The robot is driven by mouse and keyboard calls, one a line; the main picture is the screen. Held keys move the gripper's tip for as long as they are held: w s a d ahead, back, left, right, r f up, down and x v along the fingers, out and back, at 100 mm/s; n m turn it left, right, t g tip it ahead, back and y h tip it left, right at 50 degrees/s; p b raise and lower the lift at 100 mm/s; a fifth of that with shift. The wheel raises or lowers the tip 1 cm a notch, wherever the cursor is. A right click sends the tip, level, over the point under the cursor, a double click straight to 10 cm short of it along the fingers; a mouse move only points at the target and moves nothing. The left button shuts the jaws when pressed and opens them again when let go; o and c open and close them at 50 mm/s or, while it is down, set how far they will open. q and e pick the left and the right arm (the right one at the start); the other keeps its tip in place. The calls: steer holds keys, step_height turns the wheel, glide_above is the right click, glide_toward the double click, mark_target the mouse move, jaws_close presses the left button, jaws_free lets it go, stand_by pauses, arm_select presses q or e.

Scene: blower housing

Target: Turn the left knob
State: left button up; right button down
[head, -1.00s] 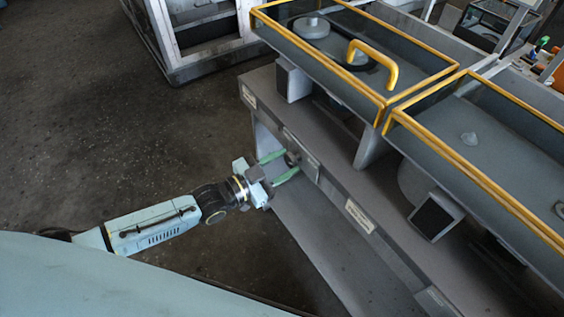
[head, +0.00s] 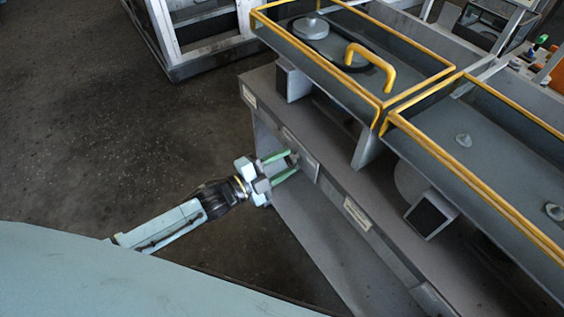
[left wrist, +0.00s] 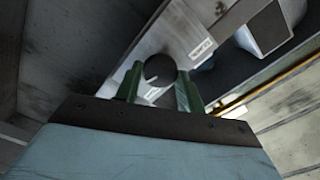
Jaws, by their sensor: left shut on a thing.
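The left knob (left wrist: 160,70) is round and dark with a small light mark. In the left wrist view it sits between the two green fingers of my left gripper (left wrist: 158,88), on a light panel of the housing. In the head view my left gripper (head: 283,164) is at the front face of the housing (head: 330,168), shut on the knob, which is mostly hidden there by the fingers. My right gripper is not in view.
Two yellow-edged, clear-walled covers (head: 425,144) stand above the housing, one with a yellow handle (head: 378,62). A dark box (head: 431,215) hangs below the right cover. A metal frame (head: 205,35) stands at the back left. The floor (head: 110,130) at left is clear.

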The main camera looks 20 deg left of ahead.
arm_select(q)
steer(key=shift+m, duration=0.6)
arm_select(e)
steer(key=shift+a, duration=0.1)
arm_select(q)
steer(key=o, duration=0.9)
steer(key=shift+o, duration=0.3)
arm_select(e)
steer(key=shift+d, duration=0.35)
arm_select(q)
steer(key=shift+s+a, duration=0.1)
steer(key=v, duration=1.3)
steer(key=shift+p, duration=0.35)
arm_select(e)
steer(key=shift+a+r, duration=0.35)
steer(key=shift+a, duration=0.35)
